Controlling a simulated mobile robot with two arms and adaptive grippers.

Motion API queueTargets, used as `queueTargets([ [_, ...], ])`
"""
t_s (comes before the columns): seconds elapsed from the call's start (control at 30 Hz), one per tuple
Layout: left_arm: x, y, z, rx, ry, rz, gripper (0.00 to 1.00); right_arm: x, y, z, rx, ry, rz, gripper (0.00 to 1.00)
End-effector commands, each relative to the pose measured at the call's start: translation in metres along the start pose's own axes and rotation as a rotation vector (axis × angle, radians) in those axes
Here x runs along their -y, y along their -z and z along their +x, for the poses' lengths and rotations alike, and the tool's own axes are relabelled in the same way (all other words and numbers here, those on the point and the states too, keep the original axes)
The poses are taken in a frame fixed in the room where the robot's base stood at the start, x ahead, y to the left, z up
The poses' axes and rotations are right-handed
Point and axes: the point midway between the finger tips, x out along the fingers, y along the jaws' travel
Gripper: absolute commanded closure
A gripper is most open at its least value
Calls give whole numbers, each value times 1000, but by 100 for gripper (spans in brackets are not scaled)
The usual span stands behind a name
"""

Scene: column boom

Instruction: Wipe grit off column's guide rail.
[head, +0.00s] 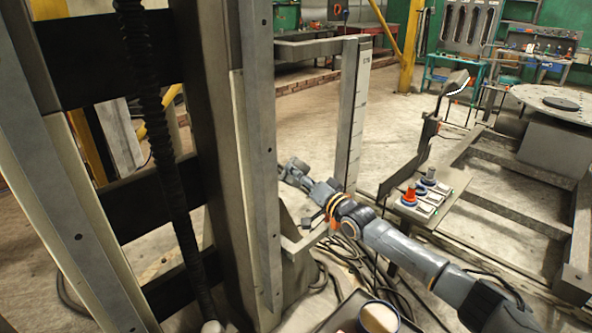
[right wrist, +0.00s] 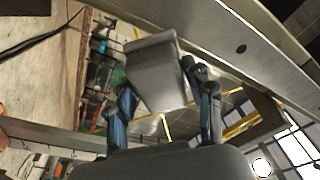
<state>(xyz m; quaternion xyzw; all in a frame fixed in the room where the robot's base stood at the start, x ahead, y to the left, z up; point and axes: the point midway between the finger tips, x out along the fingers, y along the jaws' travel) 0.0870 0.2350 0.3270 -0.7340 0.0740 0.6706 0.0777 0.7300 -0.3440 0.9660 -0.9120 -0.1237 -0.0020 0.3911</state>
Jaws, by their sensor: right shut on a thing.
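The column (head: 208,130) stands upright at centre left, with a pale vertical guide rail (head: 257,150) along its right side. The rail crosses the right wrist view diagonally, with a dark hole in its face (right wrist: 240,48). My right gripper (head: 294,172) is just right of the rail, at the end of my arm reaching in from lower right. In the right wrist view its fingers (right wrist: 165,95) are shut on a grey block-like wiper (right wrist: 152,68). The wiper's upper end is close to the rail; I cannot tell if they touch. I cannot make out grit. My left gripper is not in view.
A tray (head: 338,312) with a blue-rimmed round container (head: 380,318) is at the bottom. A graduated upright post (head: 352,115) rises behind my gripper. Cables (head: 345,255) lie on the floor.

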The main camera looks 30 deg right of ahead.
Motion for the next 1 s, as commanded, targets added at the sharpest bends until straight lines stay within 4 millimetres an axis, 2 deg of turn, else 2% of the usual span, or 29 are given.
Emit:
queueTargets([
  [0.03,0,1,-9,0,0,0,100,3,4,-5,1,-1,0,73],
  [0.1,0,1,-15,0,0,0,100,3,6,-12,0,0,-1,73],
  [0.4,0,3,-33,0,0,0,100,2,9,-40,0,-1,-1,73],
  [0.83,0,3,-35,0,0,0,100,1,9,-46,-2,1,-1,73],
  [1.0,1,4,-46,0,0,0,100,2,12,-60,0,-1,-1,73],
])
